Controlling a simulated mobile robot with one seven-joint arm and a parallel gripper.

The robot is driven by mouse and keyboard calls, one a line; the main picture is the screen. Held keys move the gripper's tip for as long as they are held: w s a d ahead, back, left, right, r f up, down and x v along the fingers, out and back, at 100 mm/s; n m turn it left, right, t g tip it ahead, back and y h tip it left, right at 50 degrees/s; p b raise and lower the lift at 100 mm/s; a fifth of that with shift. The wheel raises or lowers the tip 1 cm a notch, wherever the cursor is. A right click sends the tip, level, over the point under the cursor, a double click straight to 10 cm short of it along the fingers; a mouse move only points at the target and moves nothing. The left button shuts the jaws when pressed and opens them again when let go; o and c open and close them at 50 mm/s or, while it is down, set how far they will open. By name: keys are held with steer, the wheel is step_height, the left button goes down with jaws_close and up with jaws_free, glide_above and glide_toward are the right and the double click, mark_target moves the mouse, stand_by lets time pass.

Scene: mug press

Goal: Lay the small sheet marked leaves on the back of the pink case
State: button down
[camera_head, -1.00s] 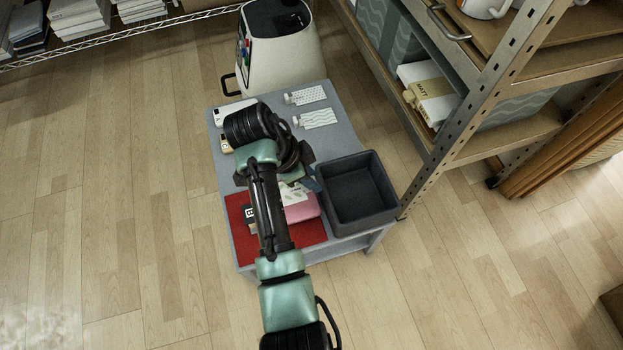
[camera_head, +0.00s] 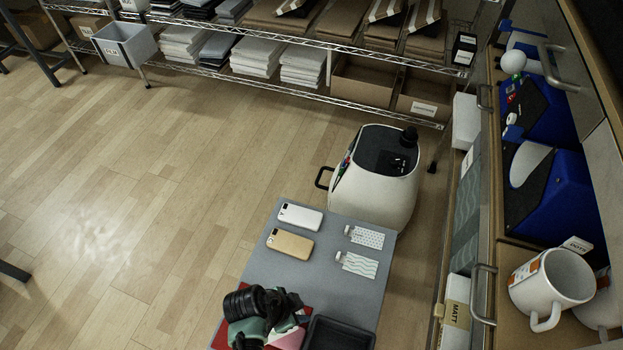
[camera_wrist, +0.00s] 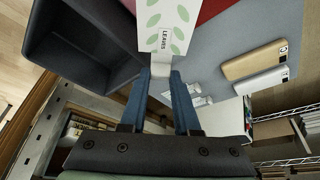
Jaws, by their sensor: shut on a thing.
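The small sheet marked leaves (camera_wrist: 165,27) is white with green leaf shapes and shows at the top of the wrist view. My gripper (camera_wrist: 160,75) is shut on the tab at the sheet's near end, and the sheet extends beyond the blue fingers. The pink case (camera_head: 290,339) shows partly at the bottom of the head view, beside and partly behind my arm. It lies at the red mat (camera_head: 222,336). My fingers are hidden in the head view, and I cannot tell how high the sheet is above the case.
A dark bin (camera_head: 335,335) stands right of the pink case. White (camera_head: 300,217) and tan (camera_head: 290,244) cases and two patterned sheets, dotted (camera_head: 366,237) and wavy (camera_head: 357,264), lie on the grey table (camera_head: 310,285).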

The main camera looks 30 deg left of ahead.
steer(key=shift+s+a+f+b, duration=0.1)
steer(key=shift+f+b, duration=0.75)
steer(key=shift+b, duration=0.05)
step_height(320, 180, down, 5)
steer(key=b, duration=0.5)
steer(key=shift+f+b, duration=0.5)
steer(key=shift+f, duration=0.1)
steer(key=c, duration=0.6)
jaws_free()
steer(key=shift+o, duration=0.2)
steer(key=shift+d, duration=0.2)
steer(key=p+v, duration=0.2)
steer(key=v, duration=0.2)
steer(key=p+v, duration=0.1)
steer(key=v, duration=0.3)
steer(key=p+v, duration=0.2)
steer(key=v, duration=0.3)
steer(key=shift+a+p, duration=0.35)
